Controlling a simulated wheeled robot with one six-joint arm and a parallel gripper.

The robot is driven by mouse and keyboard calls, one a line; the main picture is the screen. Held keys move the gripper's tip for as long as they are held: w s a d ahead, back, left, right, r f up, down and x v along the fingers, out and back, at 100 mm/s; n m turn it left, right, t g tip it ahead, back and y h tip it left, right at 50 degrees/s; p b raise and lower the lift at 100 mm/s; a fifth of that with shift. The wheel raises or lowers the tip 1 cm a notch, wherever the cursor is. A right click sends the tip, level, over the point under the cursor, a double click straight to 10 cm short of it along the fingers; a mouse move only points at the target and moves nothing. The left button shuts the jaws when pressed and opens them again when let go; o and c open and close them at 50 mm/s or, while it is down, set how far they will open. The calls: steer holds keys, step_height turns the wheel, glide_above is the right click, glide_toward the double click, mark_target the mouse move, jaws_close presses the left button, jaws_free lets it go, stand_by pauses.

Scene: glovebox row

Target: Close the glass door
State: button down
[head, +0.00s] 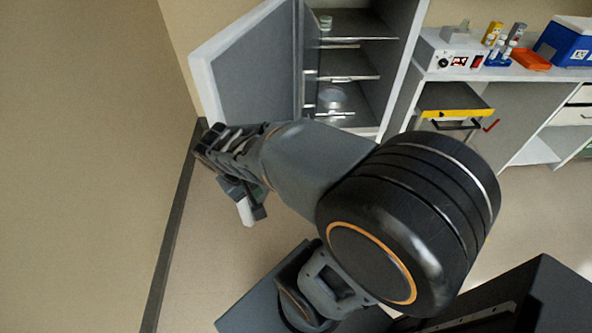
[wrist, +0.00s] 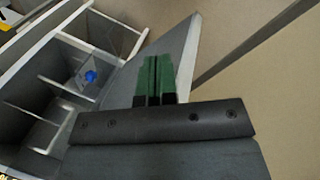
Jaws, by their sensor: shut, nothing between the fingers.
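The door (head: 252,78) stands wide open on the left side of the cabinet in the head view, with a white frame around a grey panel. In the wrist view its panel (wrist: 178,43) lies behind my fingertips, with its pale edge to their right. My gripper (wrist: 155,62) is shut and empty, its green fingers together. In the head view my gripper (head: 246,196) is below the door, partly hidden by my wrist. I cannot tell whether the fingers touch the door. My arm covers the door's lower edge.
The open cabinet (head: 350,65) has grey shelves with a few small items; a blue item (wrist: 90,76) shows inside. A wall (head: 80,150) bounds the left.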

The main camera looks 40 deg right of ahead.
steer(key=w+d+f+n+t+h+b, duration=0.1)
steer(key=w+d+f+h+b, duration=0.3)
steer(key=f, duration=0.4)
steer(key=w+d+f+n+h+b, duration=0.1)
steer(key=w+d+f+h+b, duration=0.15)
steer(key=d+f+h, duration=0.5)
steer(key=w+d+f+n+t+h+b, duration=0.1)
steer(key=w+d+f+h+b, duration=0.25)
steer(key=f, duration=0.55)
steer(key=d+p, duration=0.2)
steer(key=d, duration=1.1)
steer(key=shift+d+f+t, duration=0.15)
steer(key=shift+f+t, duration=0.05)
steer(key=shift+t, duration=0.1)
